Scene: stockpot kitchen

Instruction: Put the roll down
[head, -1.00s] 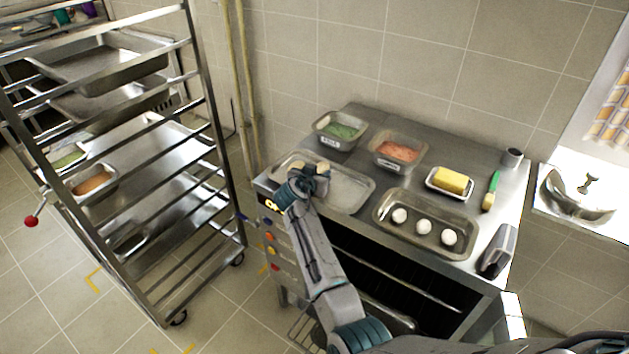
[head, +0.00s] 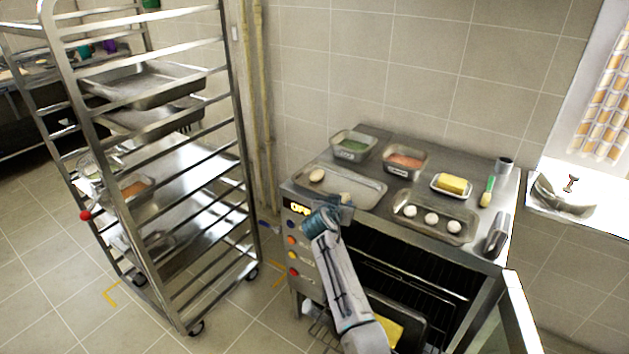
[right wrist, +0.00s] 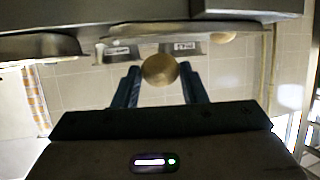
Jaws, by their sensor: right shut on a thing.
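My right gripper (head: 343,203) is at the front edge of the steel top, beside the front rim of a shallow metal tray (head: 365,192). It is shut on a roll, a round brown one (right wrist: 160,70) between the two blue fingers in the right wrist view. In the head view only a small pale part of this roll (head: 345,197) shows past the gripper. I cannot tell whether it touches the tray. Another roll (head: 316,175) lies at the tray's left end. My left gripper is not in view.
A tray of white balls (head: 463,233) is to the right, with butter (head: 452,183) and a green-handled brush (head: 489,190) behind. Two food tubs (head: 353,145) (head: 404,160) stand at the back. The oven below is open. A rack (head: 240,130) stands left. The tray's middle is clear.

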